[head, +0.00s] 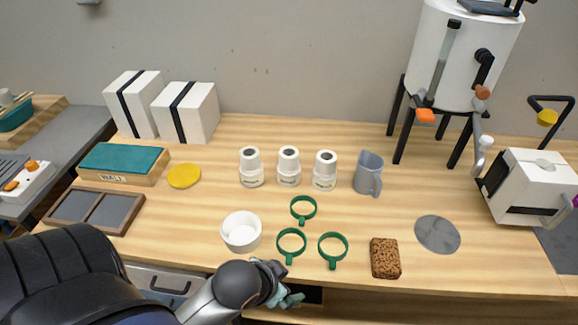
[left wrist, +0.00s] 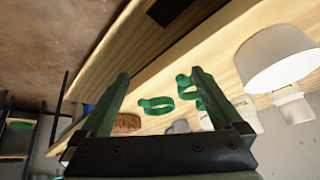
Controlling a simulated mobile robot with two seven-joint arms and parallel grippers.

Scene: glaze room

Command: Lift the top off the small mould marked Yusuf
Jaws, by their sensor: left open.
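Three small white moulds stand upright in a row on the wooden table: the left mould (head: 251,168), the middle mould (head: 288,167) and the right mould (head: 325,171). Each has a narrower top with a dark round spot and small lettering on its lower part. The lettering is too small to read, so I cannot tell which is Yusuf's. My left gripper (head: 287,298) is at the table's front edge, well short of the moulds. In the left wrist view its two green fingers (left wrist: 158,78) are spread with nothing between them. My right gripper is not seen.
Between my left gripper and the moulds are a white bowl (head: 241,232) and green rings (head: 304,208), (head: 291,243), (head: 332,249). A grey jug (head: 368,173) stands right of the moulds. A brown sponge (head: 385,258) and grey disc (head: 437,234) lie at right, a yellow disc (head: 184,176) at left.

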